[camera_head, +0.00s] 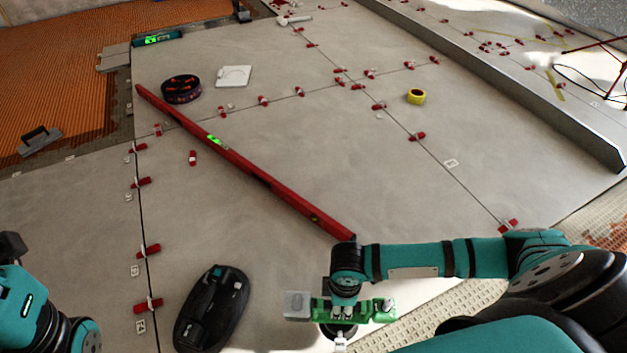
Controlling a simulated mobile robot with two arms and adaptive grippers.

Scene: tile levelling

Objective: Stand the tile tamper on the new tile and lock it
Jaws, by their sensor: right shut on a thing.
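My right gripper (343,305) is at the bottom centre, shut on a green and grey tool (381,310) that looks like the tile tamper. The tool has a grey block at its left end and a dark round part below. I cannot tell whether its underside touches the floor. Large grey tiles (290,160) cover the floor; which one is the new tile is not clear. The tamper's lock does not show clearly. Part of my left arm is at the lower left, but its gripper is out of view.
A long red level (255,175) lies diagonally across the tiles. A black rounded object (211,306) lies left of the tool. Red wedges and clips (148,251) line the joints. Black-and-red roll (181,88), white pad (234,76) and yellow tape (416,97) lie further back.

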